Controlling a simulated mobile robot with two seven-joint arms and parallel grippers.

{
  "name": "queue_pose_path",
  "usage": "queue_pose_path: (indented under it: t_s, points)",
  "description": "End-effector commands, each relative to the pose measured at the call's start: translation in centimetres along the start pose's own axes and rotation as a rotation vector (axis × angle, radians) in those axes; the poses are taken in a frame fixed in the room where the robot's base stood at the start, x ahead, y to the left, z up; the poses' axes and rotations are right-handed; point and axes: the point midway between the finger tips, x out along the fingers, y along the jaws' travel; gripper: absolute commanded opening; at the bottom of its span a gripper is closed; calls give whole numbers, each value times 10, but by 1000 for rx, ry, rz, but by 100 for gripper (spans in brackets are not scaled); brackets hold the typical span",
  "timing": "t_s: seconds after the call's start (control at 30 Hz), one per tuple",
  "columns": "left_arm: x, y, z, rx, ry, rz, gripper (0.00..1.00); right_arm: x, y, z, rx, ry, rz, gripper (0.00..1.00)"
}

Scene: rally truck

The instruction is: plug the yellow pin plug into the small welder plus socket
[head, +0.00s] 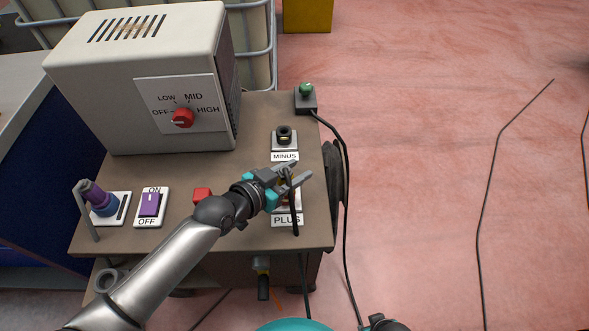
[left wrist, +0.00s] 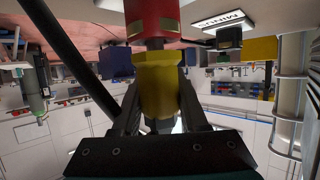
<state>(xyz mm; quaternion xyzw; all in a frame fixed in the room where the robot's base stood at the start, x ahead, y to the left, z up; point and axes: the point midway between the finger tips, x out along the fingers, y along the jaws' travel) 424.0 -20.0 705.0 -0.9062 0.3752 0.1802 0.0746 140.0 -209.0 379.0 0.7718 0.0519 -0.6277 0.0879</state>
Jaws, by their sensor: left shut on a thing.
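My left gripper (head: 297,175) is over the plus socket at the cart's right side. It is shut on the yellow pin plug (left wrist: 158,85), which sits between its fingers in the left wrist view. A red body with a yellowish band, apparently the plus socket (left wrist: 152,20), is directly against the plug's end; I cannot tell how deep the pin sits. In the head view the gripper mostly covers the socket; its PLUS label (head: 286,220) shows below. A black cable hangs from the gripper.
The minus socket (head: 284,137) stands just behind. The beige welder (head: 140,75) with its red knob (head: 182,118) fills the cart's back left. A purple switch (head: 149,205), a red block (head: 202,194) and a green-topped box (head: 306,98) are on the cart top (head: 240,235). Pink floor lies right.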

Motion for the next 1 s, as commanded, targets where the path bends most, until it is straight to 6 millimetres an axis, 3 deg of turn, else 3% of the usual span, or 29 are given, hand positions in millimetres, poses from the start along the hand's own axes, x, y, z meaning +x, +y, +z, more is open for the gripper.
queue_pose_path:
  t_s: [0.2,0.23,0.53,0.83,1.0]
  points:
    - [2,0,6,1,1,0,0,6,0,1,0,0,0,50]
    - [2,0,6,1,1,0,44,5,0,1,0,0,0,50]
    - [2,0,5,0,1,0,78,4,0,1,0,0,0,50]
    - [0,0,5,0,-1,0,78,4,0,1,0,0,0,50]
    - [-18,0,4,1,-2,-1,78,-5,0,-1,0,0,0,50]
